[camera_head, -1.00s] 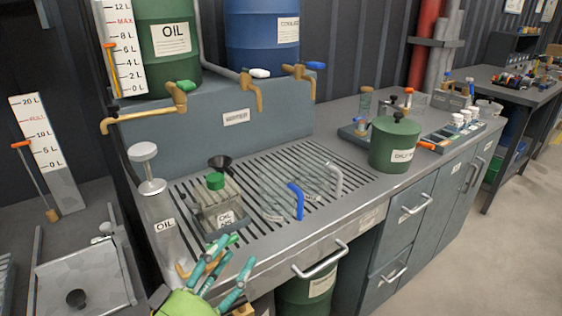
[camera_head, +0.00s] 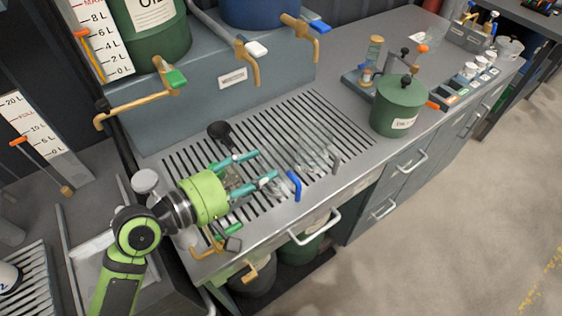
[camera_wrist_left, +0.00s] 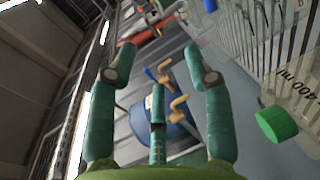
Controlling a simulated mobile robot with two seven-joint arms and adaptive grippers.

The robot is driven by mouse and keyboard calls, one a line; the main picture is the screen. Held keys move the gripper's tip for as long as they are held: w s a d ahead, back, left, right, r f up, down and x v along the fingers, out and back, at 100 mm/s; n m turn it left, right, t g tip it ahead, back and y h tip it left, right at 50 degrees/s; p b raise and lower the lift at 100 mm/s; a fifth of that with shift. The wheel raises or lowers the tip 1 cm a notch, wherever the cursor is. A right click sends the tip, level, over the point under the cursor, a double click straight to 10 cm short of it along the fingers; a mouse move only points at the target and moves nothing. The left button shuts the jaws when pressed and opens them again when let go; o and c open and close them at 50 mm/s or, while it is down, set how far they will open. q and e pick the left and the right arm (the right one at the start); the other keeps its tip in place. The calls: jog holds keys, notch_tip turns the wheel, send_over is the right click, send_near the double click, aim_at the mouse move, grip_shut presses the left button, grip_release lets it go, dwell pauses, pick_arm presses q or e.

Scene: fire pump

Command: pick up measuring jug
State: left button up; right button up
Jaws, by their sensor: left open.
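Two clear jugs stand close together on the slotted drain grate (camera_head: 345,118). One jug (camera_head: 280,172) has a blue handle, the other (camera_head: 313,152) a grey handle; their clear walls overlap. The left wrist view shows a clear wall with graduation lines and "400 ml" (camera_wrist_left: 292,65) at the right, beside the fingers. My left gripper (camera_head: 252,180) is open, its teal fingers low over the grate, pointing toward the jugs from the left. Whether a finger touches a jug cannot be told. My right gripper is not in view.
A black funnel (camera_head: 220,133) is just behind my left gripper. Brass taps (camera_head: 247,68) overhang the grate's back. A green lidded can (camera_head: 397,106) stands to the right. The grate's back right is clear. A green cap (camera_wrist_left: 276,124) shows near the left wrist.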

pick_arm(q)
jog(key=b, duration=0.1)
send_near(290, 176)
jog(key=p+x, duration=0.2)
jog(key=x, duration=0.5)
jog(key=shift+w+d, duration=0.25)
jog(key=shift+w, duration=0.1)
jog(key=shift+w+d+f, duration=0.1)
jog(key=shift+w+d, duration=0.1)
jog(key=shift+d, duration=0.1)
jog(key=shift+c, duration=0.4)
